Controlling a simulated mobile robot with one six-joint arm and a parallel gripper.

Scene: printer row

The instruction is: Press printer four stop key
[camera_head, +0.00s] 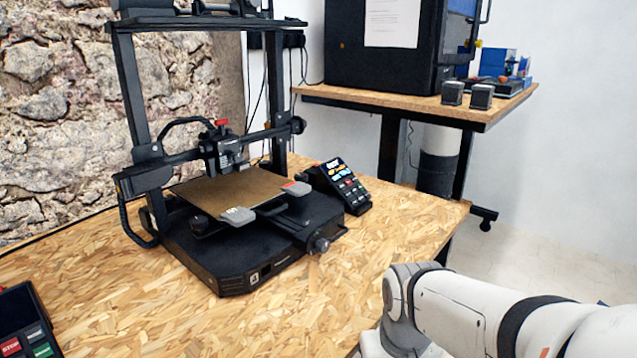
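A black open-frame 3D printer (250,235) stands on the chipboard table, with a small label that appears to read 4 on its front edge. Its tilted control panel (342,187) sits at its right side, with a lit screen and several small keys. Some keys look reddish, but their lettering is too small to read. A second control panel (22,318) is cut off at the lower left, with a red key marked STOP (10,346) and a green key beside it. My white arm comes in from the lower right, over the table's front right corner. My gripper is out of view.
A second table (395,101) at the back right carries a dark enclosed machine (395,60) and small dark blocks (467,95). A rough stone wall is behind on the left.

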